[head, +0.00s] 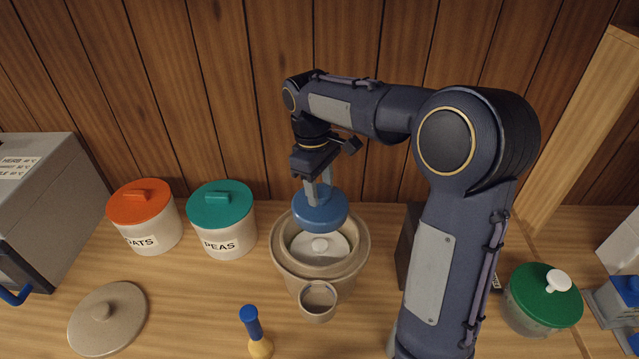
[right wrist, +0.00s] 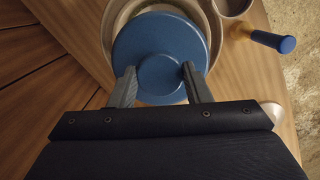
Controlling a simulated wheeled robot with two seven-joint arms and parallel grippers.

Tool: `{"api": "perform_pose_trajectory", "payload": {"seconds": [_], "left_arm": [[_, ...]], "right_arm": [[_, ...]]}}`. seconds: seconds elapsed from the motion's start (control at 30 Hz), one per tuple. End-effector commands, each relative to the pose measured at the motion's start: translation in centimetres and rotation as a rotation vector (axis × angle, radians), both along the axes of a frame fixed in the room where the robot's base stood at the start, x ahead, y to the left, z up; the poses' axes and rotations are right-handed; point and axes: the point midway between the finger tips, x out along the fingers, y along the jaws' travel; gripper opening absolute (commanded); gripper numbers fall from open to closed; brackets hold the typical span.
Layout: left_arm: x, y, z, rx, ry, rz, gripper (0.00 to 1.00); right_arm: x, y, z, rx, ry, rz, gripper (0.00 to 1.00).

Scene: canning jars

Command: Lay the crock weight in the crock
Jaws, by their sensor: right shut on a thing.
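The crock weight, a blue round disc with a central knob (head: 320,212), hangs over the beige crock (head: 281,262). My right gripper (head: 318,190) points down and is shut on the knob. The right wrist view shows both fingers of the gripper (right wrist: 160,80) on either side of the knob, with the blue disc (right wrist: 150,35) beneath. The disc covers the back part of the crock's mouth in the head view. My left gripper is not in view.
A small beige cup (head: 317,312) stands at the crock's front. A blue-and-yellow handled tool (head: 251,322) is front left. A beige lid (head: 95,325) lies left. OATS (head: 153,237) and PEAS (head: 235,240) canisters stand behind. A green-lidded jar (head: 530,318) is right.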

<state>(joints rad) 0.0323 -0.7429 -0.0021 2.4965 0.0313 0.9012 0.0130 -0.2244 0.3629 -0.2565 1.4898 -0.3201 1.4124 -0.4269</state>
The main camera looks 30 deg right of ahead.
Motion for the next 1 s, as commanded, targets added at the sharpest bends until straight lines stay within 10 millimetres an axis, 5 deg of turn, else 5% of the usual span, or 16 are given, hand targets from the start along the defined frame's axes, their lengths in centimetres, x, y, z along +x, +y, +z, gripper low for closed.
{"api": "perform_pose_trajectory", "payload": {"seconds": [1.0], "left_arm": [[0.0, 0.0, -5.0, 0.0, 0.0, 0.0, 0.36]], "right_arm": [[0.0, 0.0, -7.5, 0.0, -0.001, 0.0, 0.0]]}}
